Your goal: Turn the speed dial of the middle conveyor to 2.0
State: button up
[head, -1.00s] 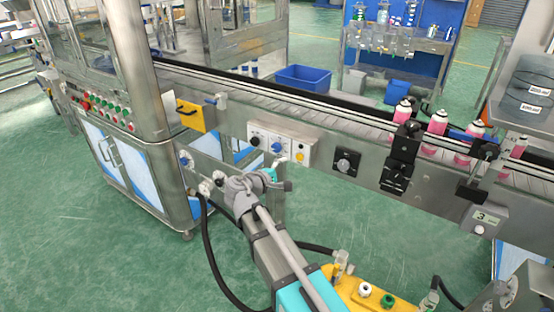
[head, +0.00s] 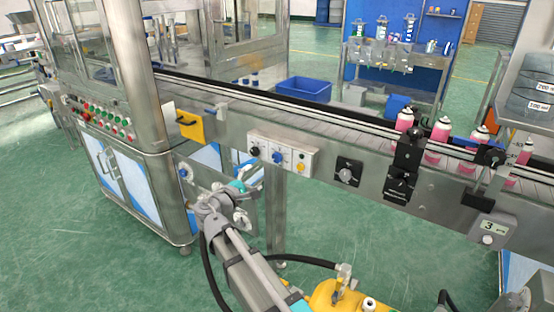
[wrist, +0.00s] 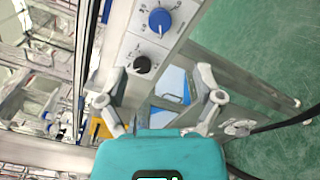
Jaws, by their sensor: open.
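A pale control panel (head: 298,150) on the conveyor's side carries a black knob (head: 254,151), a blue knob (head: 278,157) and a yellow button (head: 300,168). A separate black plate with a grey dial (head: 345,173) sits further right; I cannot tell which one is the speed dial. In the wrist view the blue knob (wrist: 159,20) with scale marks and the black knob (wrist: 142,65) lie ahead of my gripper. My gripper (head: 247,190) is open and empty, below and left of the panel. Its spread fingers also show in the wrist view (wrist: 162,76), touching neither knob.
The conveyor (head: 340,123) carries pink spray cans (head: 440,130) at the right. A yellow box (head: 190,126) juts out left of the panel. A metal leg (head: 276,215) stands below the panel. A grey display (head: 490,230) hangs at the right.

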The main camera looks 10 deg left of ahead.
aim_at(276, 158)
jog(key=x, duration=1.3)
jog(key=shift+w, duration=0.1)
jog(key=c, duration=1.2)
